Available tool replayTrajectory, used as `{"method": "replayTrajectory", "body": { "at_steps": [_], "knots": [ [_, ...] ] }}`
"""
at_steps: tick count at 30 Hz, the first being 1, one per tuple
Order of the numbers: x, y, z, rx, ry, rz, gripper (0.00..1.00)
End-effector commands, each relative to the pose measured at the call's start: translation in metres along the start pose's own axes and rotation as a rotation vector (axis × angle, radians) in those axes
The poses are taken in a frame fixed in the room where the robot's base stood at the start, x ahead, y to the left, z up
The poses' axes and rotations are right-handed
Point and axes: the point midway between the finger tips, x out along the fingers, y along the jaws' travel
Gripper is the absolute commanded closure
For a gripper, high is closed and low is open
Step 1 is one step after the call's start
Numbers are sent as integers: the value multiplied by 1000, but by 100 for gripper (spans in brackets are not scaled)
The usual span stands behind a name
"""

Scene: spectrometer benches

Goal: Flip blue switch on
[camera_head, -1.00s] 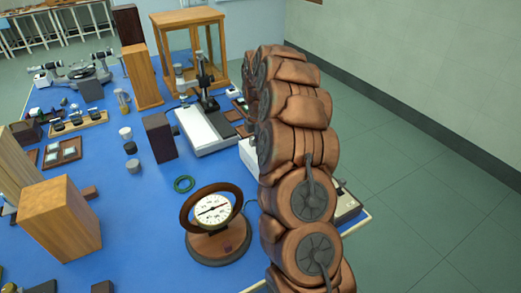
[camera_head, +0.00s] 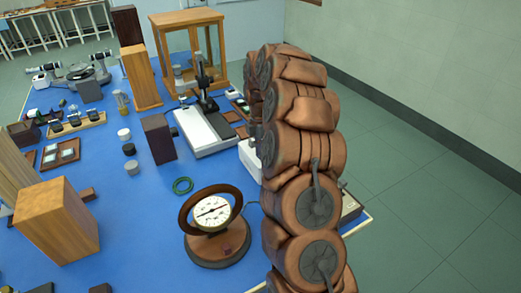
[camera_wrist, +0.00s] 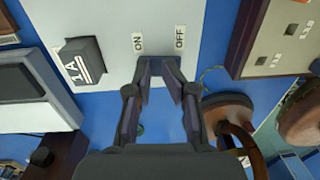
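The pale grey box (camera_wrist: 205,25) with "ON" and "OFF" labels fills the upper middle of the wrist view. The ON label (camera_wrist: 138,42) is on the left and the OFF label (camera_wrist: 180,37) on the right. I cannot make out the blue switch; the dark bluish fingertips cover that spot. In the head view a white box (camera_head: 250,157) shows partly behind my arm, which hides my gripper.
A black block marked "1 A" (camera_wrist: 82,60) sits on the box, left of my gripper. Another panel with small knobs (camera_wrist: 281,35) lies to the right. A round dial meter on a wooden base (camera_head: 212,213) stands left of my arm on the blue table (camera_head: 125,200). A green ring (camera_head: 183,186) lies nearby.

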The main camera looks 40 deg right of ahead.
Motion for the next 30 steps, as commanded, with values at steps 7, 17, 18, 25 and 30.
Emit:
{"method": "replayTrajectory", "body": {
  "at_steps": [7, 17, 18, 25, 30],
  "knots": [
    [-28, -1, -2, -2, 4, -10, 100],
    [-76, 7, -1, -2, -2, 4, 100],
    [-82, 8, -1, -2, -3, 8, 100],
    [-110, 12, -1, -1, -3, 12, 100],
    [-125, 13, 0, -1, -3, 11, 100]
  ]
}}
